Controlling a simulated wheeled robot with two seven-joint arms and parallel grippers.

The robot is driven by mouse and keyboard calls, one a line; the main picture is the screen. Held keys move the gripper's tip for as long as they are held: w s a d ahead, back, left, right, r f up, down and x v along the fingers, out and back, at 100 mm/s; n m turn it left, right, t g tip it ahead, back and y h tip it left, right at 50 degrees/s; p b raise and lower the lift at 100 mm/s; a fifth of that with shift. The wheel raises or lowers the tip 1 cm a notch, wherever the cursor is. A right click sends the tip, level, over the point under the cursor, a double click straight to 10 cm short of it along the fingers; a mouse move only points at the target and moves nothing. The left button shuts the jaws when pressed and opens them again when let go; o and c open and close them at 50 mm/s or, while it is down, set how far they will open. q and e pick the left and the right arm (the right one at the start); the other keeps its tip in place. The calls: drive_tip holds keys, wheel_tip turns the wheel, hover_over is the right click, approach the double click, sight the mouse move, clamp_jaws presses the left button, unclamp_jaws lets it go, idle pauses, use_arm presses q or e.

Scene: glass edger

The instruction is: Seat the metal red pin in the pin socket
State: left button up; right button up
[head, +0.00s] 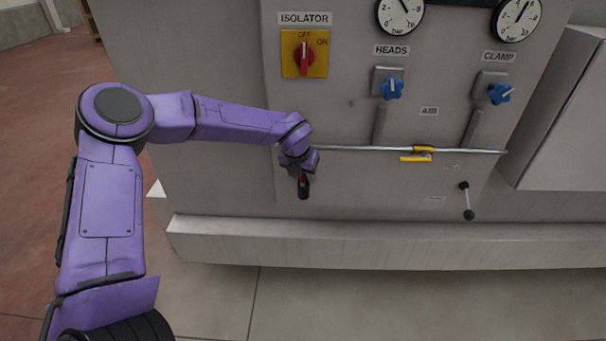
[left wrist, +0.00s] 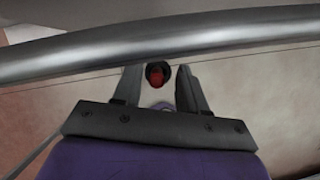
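The red pin (left wrist: 157,76) shows in the left wrist view as a small red piece with a dark round rim, between the fingertips of my left gripper (left wrist: 160,78). A narrow gap seems to show on each side of it, so the fingers look open around it. In the head view my left gripper (head: 302,178) is low at the machine front, just below the rail, with a dark and red piece (head: 303,186) at its end. I cannot make out the pin socket. My right gripper is not in view.
A metal rail (head: 350,149) runs across the panel and passes close in front of the left wrist camera (left wrist: 230,34). Yellow clips (head: 416,155), a black-knobbed lever (head: 467,200) and a ledge (head: 390,236) lie to the right and below. The red isolator switch (head: 304,56) is above.

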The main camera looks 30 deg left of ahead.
use_arm(q)
drive_tip(key=shift+r, duration=0.2)
drive_tip(key=b+v, duration=0.2)
drive_tip(key=v, duration=1)
drive_tip(key=s+f+m+y, duration=0.2)
drive_tip(key=s+f+m, duration=0.25)
drive_tip(key=f, duration=0.45)
drive_tip(key=s+f+m+y, duration=0.3)
drive_tip(key=f+m, duration=0.3)
drive_tip(key=f, duration=0.3)
drive_tip(key=s+f+m+y, duration=0.2)
drive_tip(key=s+f+m, duration=0.25)
drive_tip(key=f, duration=0.45)
drive_tip(key=s+d+f+m+h, duration=0.2)
drive_tip(key=s+f+m, duration=0.2)
drive_tip(key=s+m, duration=0.25)
drive_tip(key=s+d+f+m+g+h, duration=0.1)
drive_tip(key=s+d+f+m, duration=0.1)
drive_tip(key=s+f+m, duration=0.45)
drive_tip(key=s+d+f+m+h, duration=0.2)
drive_tip(key=s+m, duration=0.2)
drive_tip(key=s, duration=0.5)
wheel_tip(320, 180, down, 5)
drive_tip(key=b, duration=0.4)
drive_tip(key=shift+w+r+b, duration=0.15)
drive_tip(key=shift+b, duration=0.25)
